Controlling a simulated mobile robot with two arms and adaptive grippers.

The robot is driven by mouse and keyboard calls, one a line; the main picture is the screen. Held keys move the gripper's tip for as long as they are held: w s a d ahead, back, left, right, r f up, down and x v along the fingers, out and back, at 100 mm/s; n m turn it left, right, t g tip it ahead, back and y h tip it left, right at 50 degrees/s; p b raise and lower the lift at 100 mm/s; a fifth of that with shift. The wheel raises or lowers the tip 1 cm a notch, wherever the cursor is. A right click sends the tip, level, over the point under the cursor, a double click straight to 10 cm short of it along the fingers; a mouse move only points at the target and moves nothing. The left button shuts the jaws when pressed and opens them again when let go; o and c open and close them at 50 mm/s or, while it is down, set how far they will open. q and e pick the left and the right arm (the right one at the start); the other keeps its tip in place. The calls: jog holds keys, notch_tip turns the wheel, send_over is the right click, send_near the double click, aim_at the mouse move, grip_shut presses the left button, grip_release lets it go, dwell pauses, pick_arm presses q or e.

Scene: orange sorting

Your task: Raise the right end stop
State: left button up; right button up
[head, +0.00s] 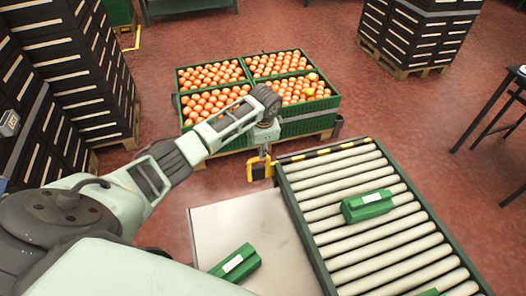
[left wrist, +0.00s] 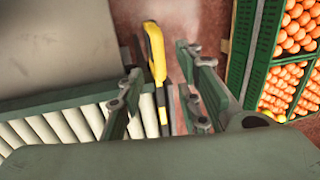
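A black-and-yellow striped end stop bar (head: 325,151) lies across the far end of the roller conveyor, low and close to the rollers. A yellow handle (head: 250,172) stands at its left end; it also shows in the left wrist view (left wrist: 155,55). My left gripper (head: 264,154) is at this handle, pointing down. In the left wrist view its two fingers (left wrist: 158,72) are apart, one on each side of the handle and bar, with gaps visible. Whether either finger touches is unclear. My right gripper is not in view.
The roller conveyor (head: 380,240) carries a green box (head: 367,206) with a white label. A similar green box (head: 236,263) lies on the grey surface (head: 235,222) left of it. Green crates of oranges (head: 287,127) stand on a pallet beyond. Dark crate stacks (head: 70,60) rise at left.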

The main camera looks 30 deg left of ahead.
pick_arm(q)
jog(key=f, duration=0.5)
jog(key=shift+w+a, duration=0.2)
jog(key=shift+a, duration=0.15)
jog(key=shift+w+f, duration=0.1)
jog(key=shift+f, duration=0.15)
jog(key=shift+a, duration=0.1)
jog(key=c, duration=0.8)
grip_shut()
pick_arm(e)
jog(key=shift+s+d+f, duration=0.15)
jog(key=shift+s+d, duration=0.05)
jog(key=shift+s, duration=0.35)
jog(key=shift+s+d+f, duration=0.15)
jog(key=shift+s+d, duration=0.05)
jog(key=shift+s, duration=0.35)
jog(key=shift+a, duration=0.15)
